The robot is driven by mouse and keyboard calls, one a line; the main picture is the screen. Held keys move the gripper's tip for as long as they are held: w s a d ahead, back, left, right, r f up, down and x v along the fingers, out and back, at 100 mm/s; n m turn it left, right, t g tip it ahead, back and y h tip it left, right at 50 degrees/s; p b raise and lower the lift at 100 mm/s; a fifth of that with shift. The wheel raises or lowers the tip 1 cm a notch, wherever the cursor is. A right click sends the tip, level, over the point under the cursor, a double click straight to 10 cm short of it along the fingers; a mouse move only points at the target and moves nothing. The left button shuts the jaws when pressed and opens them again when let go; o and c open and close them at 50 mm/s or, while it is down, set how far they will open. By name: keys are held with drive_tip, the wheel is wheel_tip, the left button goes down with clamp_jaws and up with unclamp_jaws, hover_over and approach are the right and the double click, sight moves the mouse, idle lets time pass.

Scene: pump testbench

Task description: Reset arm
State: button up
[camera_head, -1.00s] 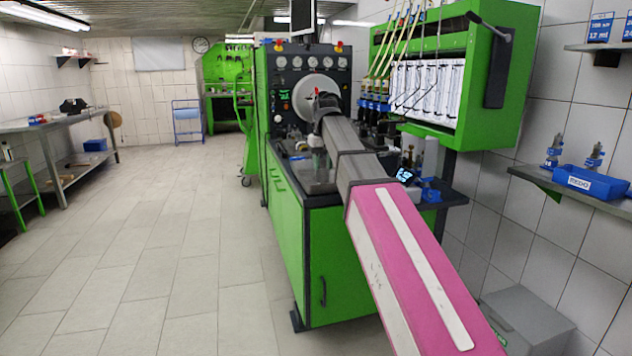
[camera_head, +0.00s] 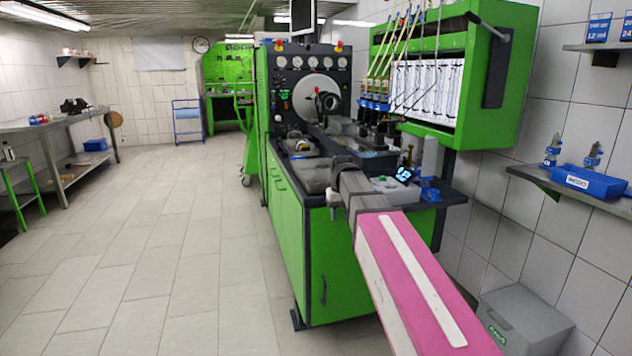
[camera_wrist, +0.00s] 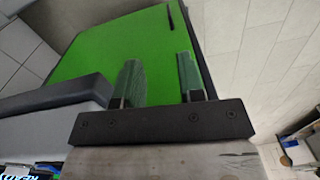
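My arm (camera_head: 425,285), with its pink cover, reaches toward the front of the green pump testbench (camera_head: 318,265) in the head view. Its dark forearm ends low at the bench's front edge. My gripper (camera_wrist: 158,70) shows in the wrist view with two fingers apart and nothing between them. The bench's green panel (camera_wrist: 105,50) lies beyond the fingers. In the head view the fingers cannot be made out clearly.
The bench top bears a dark clamp bed and a round chuck (camera_head: 318,95). A green cabinet (camera_head: 465,75) hangs at the right. A grey box (camera_head: 525,318) stands on the floor at lower right. The tiled floor (camera_head: 150,240) at left is clear.

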drive_tip(key=s+d+f, duration=0.3)
drive_tip(key=s+f, duration=0.3)
drive_tip(key=f, duration=0.2)
drive_tip(key=s+d+f+m, duration=0.1)
drive_tip(key=s+d+f, duration=0.3)
drive_tip(key=f, duration=0.5)
drive_tip(key=s+d+f+m, duration=0.1)
drive_tip(key=s+d+f, duration=0.2)
drive_tip(key=s+f, duration=0.4)
drive_tip(key=shift+s+d+f, duration=0.3)
drive_tip(key=shift+s+f, duration=0.05)
drive_tip(key=shift+f, duration=0.45)
